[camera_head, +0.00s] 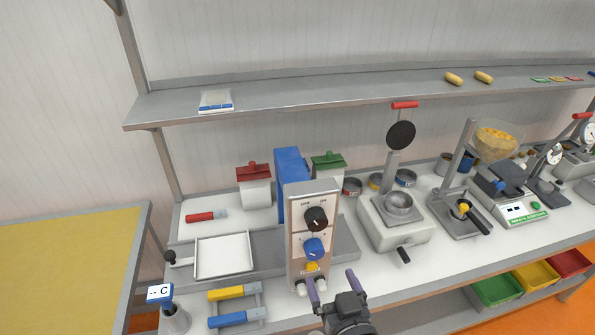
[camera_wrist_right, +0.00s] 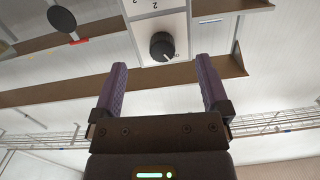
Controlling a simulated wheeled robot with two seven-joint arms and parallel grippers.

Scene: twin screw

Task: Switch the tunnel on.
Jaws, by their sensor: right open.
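The tunnel's upright grey control panel (camera_head: 298,228) stands at the front of the bench. It carries a black knob (camera_head: 316,218) at the top, a blue knob (camera_head: 313,247) below it and a yellow part (camera_head: 312,266) lower down. Small marks above the black knob are too small to read surely. My right gripper (camera_head: 332,281) is open and empty, low in front of the panel, apart from the knobs. In the right wrist view, a black knob (camera_wrist_right: 162,46) shows beyond and between the open fingers (camera_wrist_right: 161,72). My left gripper is not in view.
A white tray (camera_head: 222,256) lies left of the panel, with blue-and-yellow bars (camera_head: 233,293) in front. A blue box (camera_head: 291,170) stands behind the panel. A shelf (camera_head: 300,102) runs above.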

